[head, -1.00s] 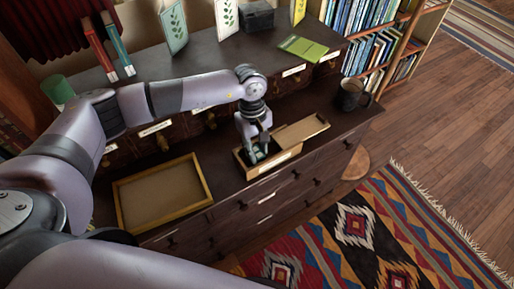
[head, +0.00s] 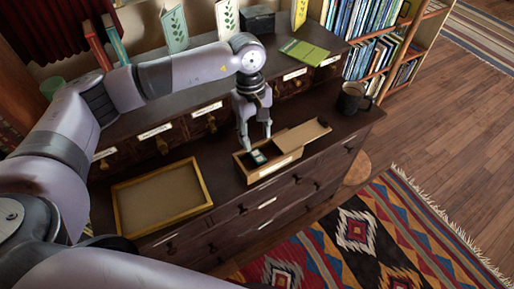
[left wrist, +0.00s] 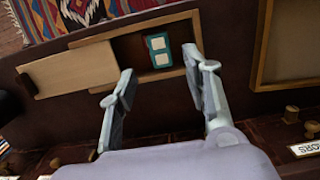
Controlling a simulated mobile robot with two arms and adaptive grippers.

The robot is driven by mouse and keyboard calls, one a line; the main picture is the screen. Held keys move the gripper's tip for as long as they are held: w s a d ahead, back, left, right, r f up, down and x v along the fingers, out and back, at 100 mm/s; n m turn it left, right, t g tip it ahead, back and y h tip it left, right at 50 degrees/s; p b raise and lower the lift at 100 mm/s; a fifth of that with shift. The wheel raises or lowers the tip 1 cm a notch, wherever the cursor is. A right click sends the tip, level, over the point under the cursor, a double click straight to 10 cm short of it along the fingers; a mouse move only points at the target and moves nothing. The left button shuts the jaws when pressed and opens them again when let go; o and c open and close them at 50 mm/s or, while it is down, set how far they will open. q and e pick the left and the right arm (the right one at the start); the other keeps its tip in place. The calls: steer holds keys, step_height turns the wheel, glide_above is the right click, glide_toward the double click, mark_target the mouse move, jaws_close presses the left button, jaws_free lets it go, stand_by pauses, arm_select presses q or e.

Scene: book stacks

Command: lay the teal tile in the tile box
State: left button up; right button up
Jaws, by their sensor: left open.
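The teal tile (head: 258,157), with two pale squares on its face, lies in the open part of the wooden tile box (head: 270,171). The left wrist view also shows the tile (left wrist: 158,50) inside the tile box (left wrist: 180,75), apart from the fingers. The box's lid (head: 302,136) is slid aside toward the right and leaves the left part uncovered. My left gripper (head: 256,144) is open and empty just above the box opening. Its spread fingers (left wrist: 158,63) show in the left wrist view. My right gripper is not in view.
A shallow wooden tray (head: 207,193) lies on the dresser left of the box. A dark mug (head: 350,100) stands to the right. A raised shelf with labelled drawers (head: 210,109) runs behind, bearing cards, books and a green booklet (head: 304,50).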

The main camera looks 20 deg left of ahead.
arm_select(q)
steer(key=shift+w+a+r, duration=0.15)
steer(key=shift+r, duration=1.05)
steer(key=shift+w+a+r, duration=0.1)
steer(key=shift+a+r, duration=0.05)
steer(key=shift+r, duration=1)
